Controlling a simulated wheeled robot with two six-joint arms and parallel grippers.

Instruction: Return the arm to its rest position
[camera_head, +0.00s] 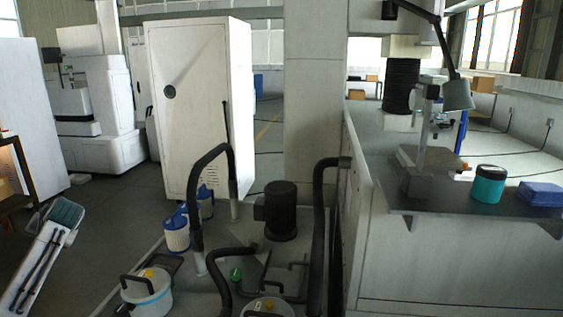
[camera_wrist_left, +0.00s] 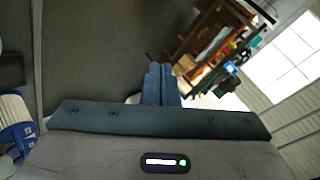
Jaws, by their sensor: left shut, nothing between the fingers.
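My left arm comes in at the lower left of the head view, with the teal-blue end of my left gripper (camera_head: 62,213) raised over the floor, left of the blue-and-white filters. In the left wrist view the two blue fingers of the gripper (camera_wrist_left: 161,84) lie side by side, shut, with nothing held between them. Nothing touches the fingers there. My right gripper shows in neither view.
A white cabinet (camera_head: 190,110) stands behind blue-and-white filters (camera_head: 177,233). Black hoses, a dark motor (camera_head: 281,211) and a lidded bucket (camera_head: 147,292) fill the lower middle. A grey worktop on the right holds a teal jar (camera_head: 488,186) and a blue block (camera_head: 541,194). Open floor lies around my left gripper.

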